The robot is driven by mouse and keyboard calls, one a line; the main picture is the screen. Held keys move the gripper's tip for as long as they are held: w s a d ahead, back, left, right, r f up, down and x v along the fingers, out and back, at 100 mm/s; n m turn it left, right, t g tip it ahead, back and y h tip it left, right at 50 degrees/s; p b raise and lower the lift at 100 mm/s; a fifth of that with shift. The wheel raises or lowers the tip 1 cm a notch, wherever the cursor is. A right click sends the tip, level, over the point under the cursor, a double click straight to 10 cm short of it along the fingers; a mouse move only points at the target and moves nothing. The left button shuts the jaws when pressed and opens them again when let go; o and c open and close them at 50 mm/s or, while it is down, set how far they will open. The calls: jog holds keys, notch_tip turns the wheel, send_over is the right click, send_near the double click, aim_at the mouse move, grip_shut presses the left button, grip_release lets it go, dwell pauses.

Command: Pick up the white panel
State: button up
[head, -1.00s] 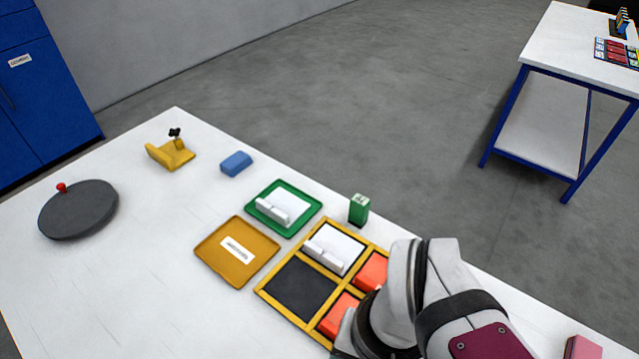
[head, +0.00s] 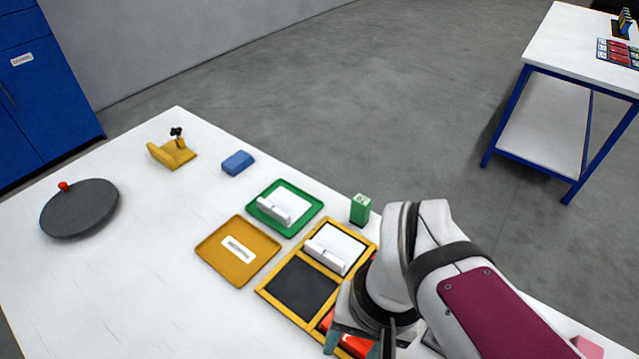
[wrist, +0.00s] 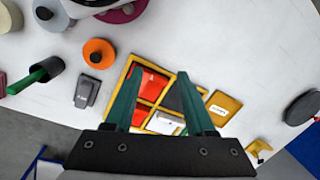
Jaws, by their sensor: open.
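A white panel with a raised ridge (head: 338,243) lies in the far compartment of a yellow-framed tray (head: 262,291). It also shows in the wrist view (wrist: 165,122), partly hidden by the right finger. A second white panel (head: 281,207) lies on a green tray (head: 251,209). My gripper (head: 362,346) is over the near end of the yellow-framed tray, close to a red-orange piece (head: 352,341). The gripper is apart from both white panels.
The tray's dark compartment (head: 300,286) is empty. An orange tray with a label (head: 222,263), a green box (head: 360,209), a blue block (head: 237,162), a yellow stand (head: 172,154) and a grey disc (head: 80,210) surround it.

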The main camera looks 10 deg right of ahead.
jog(key=w+d+n, duration=0.1)
jog(key=w+n, duration=0.5)
jog(key=w, duration=0.8)
jog(key=n+h, duration=0.2)
jog(key=n, duration=0.5)
send_over(325, 253)
jog(key=s+d, duration=0.1)
notch_tip(325, 253, down, 4)
jog(key=f, duration=1)
jog(key=w+a+f, duration=0.1)
jog(key=f, duration=0.5)
jog(key=shift+a, duration=0.1)
grip_shut()
